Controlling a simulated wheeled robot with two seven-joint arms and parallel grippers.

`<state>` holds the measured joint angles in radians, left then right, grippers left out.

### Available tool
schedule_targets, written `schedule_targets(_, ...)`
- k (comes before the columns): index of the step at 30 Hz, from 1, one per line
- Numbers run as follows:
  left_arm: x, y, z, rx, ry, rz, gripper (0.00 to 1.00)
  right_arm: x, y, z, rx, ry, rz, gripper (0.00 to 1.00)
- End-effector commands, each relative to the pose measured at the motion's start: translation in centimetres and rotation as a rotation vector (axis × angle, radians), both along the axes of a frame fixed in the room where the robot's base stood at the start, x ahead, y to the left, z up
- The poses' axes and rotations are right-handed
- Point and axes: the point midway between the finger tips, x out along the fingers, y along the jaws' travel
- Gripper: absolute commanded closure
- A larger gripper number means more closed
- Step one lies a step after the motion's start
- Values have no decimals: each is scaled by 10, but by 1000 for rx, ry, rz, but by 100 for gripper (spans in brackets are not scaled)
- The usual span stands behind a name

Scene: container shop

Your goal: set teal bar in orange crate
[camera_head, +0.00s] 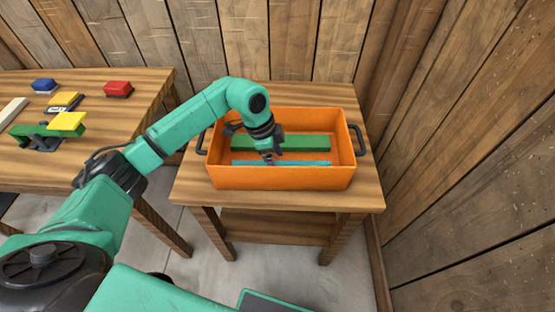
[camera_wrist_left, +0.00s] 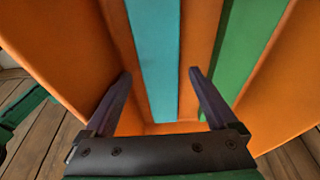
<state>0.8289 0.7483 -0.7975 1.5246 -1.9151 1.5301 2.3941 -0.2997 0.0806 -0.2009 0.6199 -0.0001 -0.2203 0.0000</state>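The orange crate (camera_head: 285,178) stands on a small wooden table, open at the top. Inside it the teal bar (camera_head: 300,163) lies along the near wall, which hides part of it. A green bar (camera_head: 305,143) lies farther back, roughly parallel to it. My left gripper (camera_head: 270,158) reaches down into the crate over the teal bar. In the left wrist view the left gripper (camera_wrist_left: 160,74) is open, with the teal bar (camera_wrist_left: 155,50) between and below its spread fingers. Gaps show beside the bar, and neither finger visibly grips it. My right gripper is in neither view.
The small table (camera_head: 200,190) has bare edges around the crate. Black handles (camera_head: 359,140) stick out at the crate's ends. A larger table (camera_head: 120,150) at left holds blue, red, yellow and green blocks. Wooden walls (camera_head: 440,150) stand close behind and at right.

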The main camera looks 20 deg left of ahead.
Motion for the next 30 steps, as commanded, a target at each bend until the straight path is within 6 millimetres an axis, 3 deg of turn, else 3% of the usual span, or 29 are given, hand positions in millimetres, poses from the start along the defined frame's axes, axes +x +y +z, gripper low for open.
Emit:
schedule_targets(7,0,5,29,0,-5,0,8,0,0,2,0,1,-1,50)
schedule_targets(15,-6,25,101,0,-5,1,8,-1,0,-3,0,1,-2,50)
schedule_targets(18,-8,29,118,0,-3,1,8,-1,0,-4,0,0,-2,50)
schedule_targets(30,-9,32,128,0,0,0,8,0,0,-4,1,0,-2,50)
